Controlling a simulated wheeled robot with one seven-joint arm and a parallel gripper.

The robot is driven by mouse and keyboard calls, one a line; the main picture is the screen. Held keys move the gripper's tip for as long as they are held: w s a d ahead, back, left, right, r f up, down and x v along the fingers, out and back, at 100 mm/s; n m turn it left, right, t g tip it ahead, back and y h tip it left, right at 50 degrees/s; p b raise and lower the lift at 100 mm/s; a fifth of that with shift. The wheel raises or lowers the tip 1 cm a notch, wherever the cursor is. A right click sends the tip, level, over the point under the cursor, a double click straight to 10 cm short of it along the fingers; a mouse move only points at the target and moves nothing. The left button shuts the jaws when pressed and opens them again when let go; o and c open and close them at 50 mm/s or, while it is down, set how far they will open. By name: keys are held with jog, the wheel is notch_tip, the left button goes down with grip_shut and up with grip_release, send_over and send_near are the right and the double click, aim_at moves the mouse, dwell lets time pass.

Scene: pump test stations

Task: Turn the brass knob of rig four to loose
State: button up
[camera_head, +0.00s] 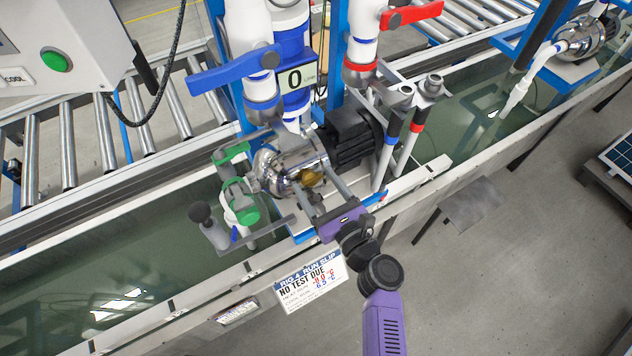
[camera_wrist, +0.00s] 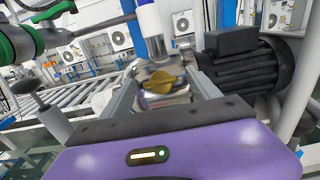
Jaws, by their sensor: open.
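The brass knob (camera_head: 311,177) sits on the polished metal pump body (camera_head: 272,170) of rig four. In the wrist view the brass knob (camera_wrist: 160,82) shows ahead, its raised grip bar lying roughly level across the picture. My gripper (camera_head: 313,181) is open, with one finger on each side of the knob. In the wrist view my gripper (camera_wrist: 164,80) shows its fingers apart, with gaps beside the knob. I cannot tell whether the fingertips reach its depth. The slip below (camera_head: 311,281) reads "RIG 4 RUN SLIP, NO TEST DUE".
A black motor (camera_head: 350,138) stands right of the pump. A blue lever (camera_head: 235,70) and red lever (camera_head: 412,14) are above. The trough holds water (camera_head: 130,270). A display (camera_head: 295,78) reads 0.

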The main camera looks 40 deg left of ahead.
jog(key=shift+w+a, duration=0.1)
jog(key=shift+a, duration=0.2)
jog(key=c, duration=1.4)
jog(key=shift+o, duration=0.2)
